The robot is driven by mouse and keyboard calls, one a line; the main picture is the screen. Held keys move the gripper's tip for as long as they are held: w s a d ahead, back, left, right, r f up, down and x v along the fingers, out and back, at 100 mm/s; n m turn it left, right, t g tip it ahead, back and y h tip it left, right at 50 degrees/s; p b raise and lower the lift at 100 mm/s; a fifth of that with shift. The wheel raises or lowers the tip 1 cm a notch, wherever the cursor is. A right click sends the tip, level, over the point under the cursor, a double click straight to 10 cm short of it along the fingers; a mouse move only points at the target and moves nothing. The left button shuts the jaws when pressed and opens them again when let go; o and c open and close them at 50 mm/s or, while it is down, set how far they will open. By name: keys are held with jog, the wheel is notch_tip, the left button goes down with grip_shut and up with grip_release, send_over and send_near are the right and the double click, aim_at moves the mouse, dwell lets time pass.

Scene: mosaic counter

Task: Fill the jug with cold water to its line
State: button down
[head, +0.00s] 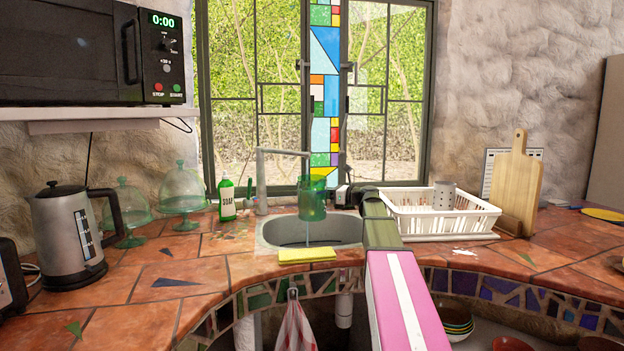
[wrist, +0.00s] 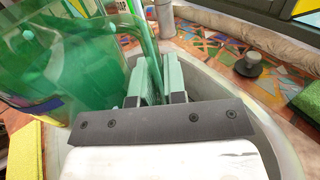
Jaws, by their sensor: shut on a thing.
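The jug (head: 311,200) is clear green and looks upright over the sink, below the end of the tap's spout (head: 290,152). It also fills the left of the wrist view (wrist: 70,70). My gripper (head: 340,196) is at the jug's right side. In the wrist view its fingers (wrist: 158,82) are shut on the jug's handle (wrist: 146,35). The silver tap (head: 261,180) stands at the sink's back left. I cannot make out a water stream, the water level or the fill line.
The sink (head: 268,243) has a yellow sponge (head: 307,255) at its front edge. A soap bottle (head: 227,199) stands left of the tap. A white dish rack (head: 450,222) is close on the right. A kettle (head: 75,235) and glass domes (head: 184,192) stand left.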

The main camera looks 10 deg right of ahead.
jog(key=shift+s+r, duration=0.1)
jog(key=shift+s, duration=0.05)
dwell(0.5)
jog(key=shift+s+d+r, duration=0.1)
jog(key=shift+s+r, duration=0.2)
jog(key=shift+s, duration=0.5)
jog(key=shift+s+r, duration=0.35)
jog(key=shift+s, duration=0.4)
jog(key=shift+s+d+r, duration=0.1)
jog(key=shift+s+r, duration=0.2)
jog(key=shift+s, duration=0.5)
